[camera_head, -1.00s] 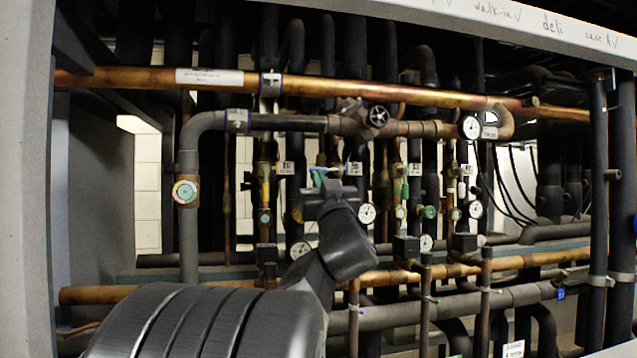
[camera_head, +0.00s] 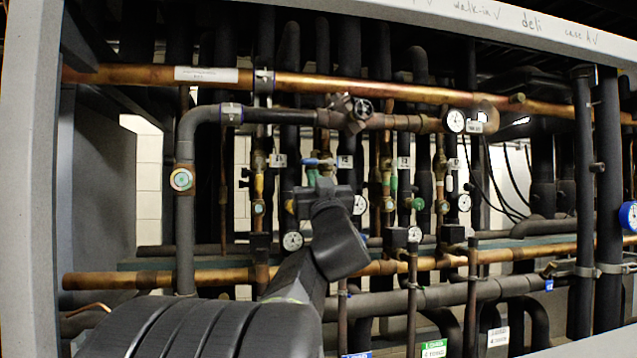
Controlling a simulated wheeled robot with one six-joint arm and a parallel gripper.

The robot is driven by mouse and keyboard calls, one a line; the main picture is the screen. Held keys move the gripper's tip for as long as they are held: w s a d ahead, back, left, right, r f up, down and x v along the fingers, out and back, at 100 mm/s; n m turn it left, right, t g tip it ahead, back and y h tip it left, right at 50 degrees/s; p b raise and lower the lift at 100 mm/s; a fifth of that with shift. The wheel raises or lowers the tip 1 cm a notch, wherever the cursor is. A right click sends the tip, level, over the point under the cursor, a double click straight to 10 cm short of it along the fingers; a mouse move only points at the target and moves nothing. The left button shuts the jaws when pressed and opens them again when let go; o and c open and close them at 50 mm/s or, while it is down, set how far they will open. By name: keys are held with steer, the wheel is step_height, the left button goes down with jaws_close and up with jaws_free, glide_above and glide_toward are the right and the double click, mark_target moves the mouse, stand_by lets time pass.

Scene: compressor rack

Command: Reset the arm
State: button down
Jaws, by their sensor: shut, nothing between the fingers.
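My gripper (camera_head: 318,184) is in the middle of the head camera view, at the end of my dark arm that rises from the bottom. It points away from the camera, toward the pipes of the compressor rack. Its jaws are shut and nothing shows held in them. The fingertips are small and partly hidden behind the gripper body. I cannot tell whether they touch the pipes behind.
A copper pipe (camera_head: 390,90) crosses the rack above my gripper. A round valve handle (camera_head: 363,108) and a dial gauge (camera_head: 455,120) sit below it. Grey frame posts (camera_head: 28,190) and a top beam (camera_head: 420,18) border the rack. A blue gauge (camera_head: 629,216) is at the right edge.

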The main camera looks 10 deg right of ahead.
steer(key=b+v, duration=0.2)
steer(key=v, duration=0.7)
steer(key=shift+a+f+h, duration=0.15)
steer(key=shift+h, duration=0.15)
